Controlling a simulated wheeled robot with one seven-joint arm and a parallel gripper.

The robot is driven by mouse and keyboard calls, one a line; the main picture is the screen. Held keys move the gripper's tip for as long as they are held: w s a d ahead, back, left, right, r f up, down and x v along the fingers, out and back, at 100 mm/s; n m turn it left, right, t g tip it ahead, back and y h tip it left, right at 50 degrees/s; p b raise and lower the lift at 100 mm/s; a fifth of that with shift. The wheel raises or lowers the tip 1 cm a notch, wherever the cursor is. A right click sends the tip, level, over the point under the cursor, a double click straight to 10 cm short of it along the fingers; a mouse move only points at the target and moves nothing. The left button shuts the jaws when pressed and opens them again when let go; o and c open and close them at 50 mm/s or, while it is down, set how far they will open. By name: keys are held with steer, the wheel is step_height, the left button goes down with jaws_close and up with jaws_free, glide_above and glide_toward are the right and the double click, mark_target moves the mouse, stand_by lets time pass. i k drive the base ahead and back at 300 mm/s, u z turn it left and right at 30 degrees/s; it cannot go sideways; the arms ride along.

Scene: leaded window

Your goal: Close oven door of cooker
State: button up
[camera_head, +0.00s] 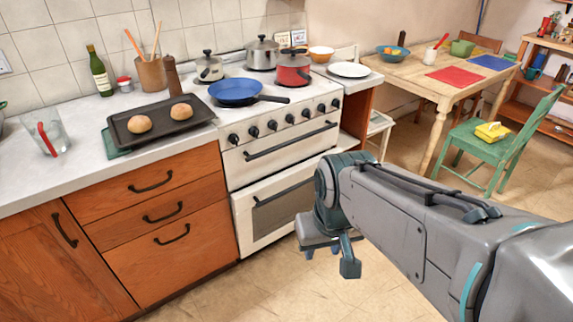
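The white cooker (233,174) stands against the wall between the wooden drawers and the table area. Its front has a row of dark knobs, an upper panel with a long dark handle (290,141), and a lower oven door (253,224) with its own dark handle (283,192). The lower door looks close to upright; I cannot tell how far it stands out from the cooker. My gripper (330,259) hangs in front of the cooker's lower right, pointing down, apparently apart from the door. It covers the door's right side. Its finger opening is unclear, and I see nothing held.
A blue pan (236,91), red pot (293,72) and other pots stand on the hob. A tray (160,124) with two buns lies on the counter. A green chair (496,150) and wooden table (425,75) stand right. Floor before the drawers is clear.

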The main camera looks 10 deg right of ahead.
mark_target(265, 211)
steer(key=u, duration=0.1)
steer(key=i, duration=1.1)
steer(key=z, duration=0.5)
